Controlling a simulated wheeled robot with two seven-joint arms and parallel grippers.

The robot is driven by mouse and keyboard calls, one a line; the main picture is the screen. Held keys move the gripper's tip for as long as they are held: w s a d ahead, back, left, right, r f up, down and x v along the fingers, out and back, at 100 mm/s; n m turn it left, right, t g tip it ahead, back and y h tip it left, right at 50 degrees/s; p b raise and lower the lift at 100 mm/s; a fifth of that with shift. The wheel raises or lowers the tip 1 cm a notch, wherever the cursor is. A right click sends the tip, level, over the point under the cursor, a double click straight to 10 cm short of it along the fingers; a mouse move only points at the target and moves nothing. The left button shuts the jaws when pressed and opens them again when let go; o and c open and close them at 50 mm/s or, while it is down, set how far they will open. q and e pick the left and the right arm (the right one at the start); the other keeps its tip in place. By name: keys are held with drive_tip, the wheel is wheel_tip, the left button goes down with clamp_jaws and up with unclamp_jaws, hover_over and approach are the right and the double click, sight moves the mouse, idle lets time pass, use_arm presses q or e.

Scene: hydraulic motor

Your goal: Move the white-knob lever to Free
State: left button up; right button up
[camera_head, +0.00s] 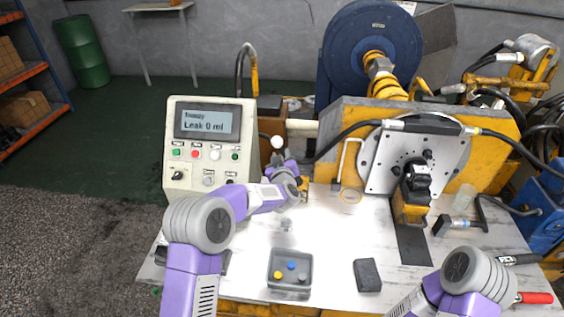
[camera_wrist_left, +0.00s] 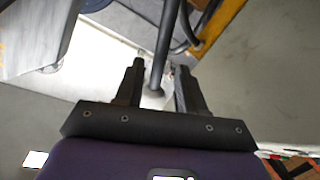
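The white-knob lever (camera_head: 277,142) stands just right of the control box, with its white ball knob on top. My left gripper (camera_head: 279,158) is close below the knob in the head view, and its fingers are small and partly hidden there. In the left wrist view, the two dark fingers (camera_wrist_left: 158,78) are apart, with a dark slanted rod (camera_wrist_left: 165,42) between them. The rod looks like the lever's shaft, and a gap shows on both sides of it. The lever's base is hidden behind my left arm. My right gripper is outside the head view; only its arm shows.
The control box (camera_head: 210,180) has a screen reading "Leak 0 ml" and stands close left of the lever. A grey tray (camera_head: 290,292) with small coloured parts and a dark block (camera_head: 367,275) lie on the white table. The motor plate (camera_head: 385,175) stands to the right.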

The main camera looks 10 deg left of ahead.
use_arm(q)
drive_tip(key=v, duration=0.4)
drive_tip(key=shift+s+p, duration=0.35)
